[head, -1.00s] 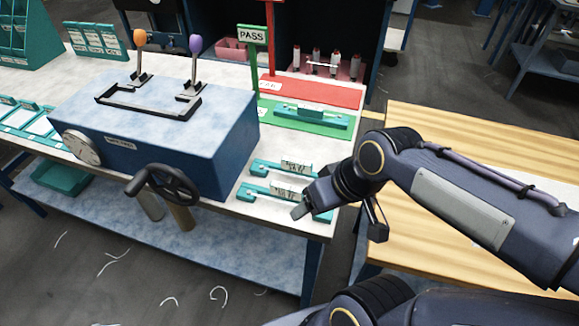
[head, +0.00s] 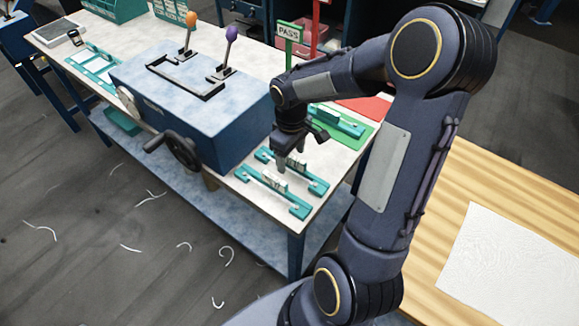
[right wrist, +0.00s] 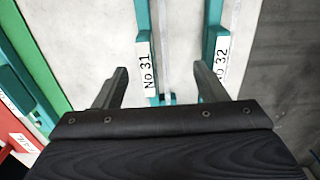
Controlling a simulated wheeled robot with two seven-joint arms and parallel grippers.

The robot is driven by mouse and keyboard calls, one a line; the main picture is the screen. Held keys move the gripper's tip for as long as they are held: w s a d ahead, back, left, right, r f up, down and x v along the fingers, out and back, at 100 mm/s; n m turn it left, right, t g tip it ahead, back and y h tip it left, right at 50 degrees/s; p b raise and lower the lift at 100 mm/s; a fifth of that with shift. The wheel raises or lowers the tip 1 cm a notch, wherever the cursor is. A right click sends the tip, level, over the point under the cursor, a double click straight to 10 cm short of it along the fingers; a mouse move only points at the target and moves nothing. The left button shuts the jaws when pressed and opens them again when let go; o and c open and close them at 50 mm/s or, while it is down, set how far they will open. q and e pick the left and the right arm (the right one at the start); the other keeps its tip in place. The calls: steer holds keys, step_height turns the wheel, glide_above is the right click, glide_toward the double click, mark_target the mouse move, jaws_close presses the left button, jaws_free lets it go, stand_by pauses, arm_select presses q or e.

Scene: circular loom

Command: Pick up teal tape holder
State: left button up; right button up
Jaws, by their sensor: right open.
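Two teal tape holders lie side by side at the table's front right corner. The rear one (head: 318,185) carries a white label, "No 31" in the right wrist view (right wrist: 143,20). The front one (head: 298,209) carries the label "No 32", also in the right wrist view (right wrist: 211,14). A third teal holder (head: 345,124) lies on the green mat. My right gripper (head: 291,160) points down above the front pair, open and empty. In the right wrist view the "No 31" label shows between its fingers (right wrist: 161,88); "No 32" is beside the right finger. My left gripper is not in view.
A blue box (head: 190,110) with two levers and a handwheel (head: 180,150) stands left of the gripper. A green PASS sign (head: 289,32) and red mat (head: 372,107) are behind. A wooden table (head: 440,215) with a white sheet (head: 520,265) is at right.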

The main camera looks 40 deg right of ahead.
mark_target(292, 168)
step_height(292, 168, down, 4)
steer(key=shift+s+d+r+p, duration=0.1)
steer(key=shift+s+p, duration=0.05)
steer(key=shift+p, duration=0.25)
steer(key=shift+f, duration=0.5)
steer(key=c, duration=1.1)
steer(key=shift+r, duration=0.15)
steer(key=shift+r, duration=0.55)
steer(key=s+a+r+b, duration=0.1)
steer(key=s+a+r, duration=0.1)
steer(key=a+r, duration=0.2)
steer(key=s+a+r+b, duration=0.1)
steer(key=a+r, duration=0.2)
steer(key=a, duration=0.1)
steer(key=s+a+r+b, duration=0.1)
steer(key=s+a+r, duration=0.1)
steer(key=a+r, duration=0.2)
steer(key=shift+s+a+r, duration=0.35)
steer(key=shift+a, duration=0.05)
